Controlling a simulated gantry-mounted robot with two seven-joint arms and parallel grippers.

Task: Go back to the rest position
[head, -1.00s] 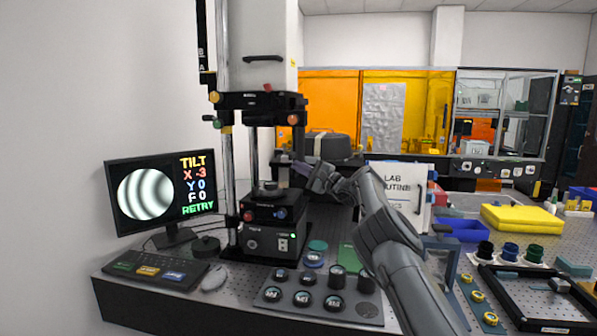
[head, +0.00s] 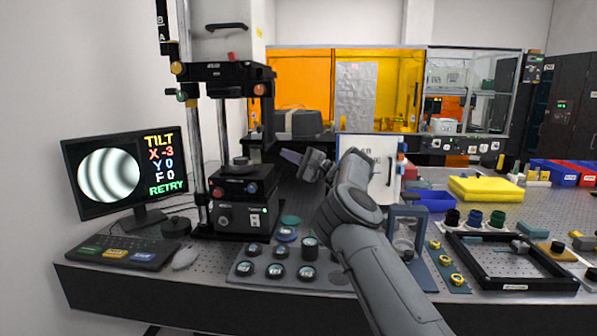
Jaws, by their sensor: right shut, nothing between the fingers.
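My right arm comes in from the bottom right, and its gripper (head: 293,157) is shut and empty. The gripper is in the air to the right of the interferometer (head: 240,192), apart from it. The interferometer is a black stack with knobs under a tall column. The monitor (head: 110,172) at the left shows curved dark and light fringes and the text TILT, X -3, Y 0, F 0, RETRY. My left gripper is not in view.
A tray of round optics (head: 245,283) sits in front of the interferometer. A white binder (head: 385,160) stands behind my right arm. A black frame (head: 490,283) and yellow stack (head: 485,189) are at the right.

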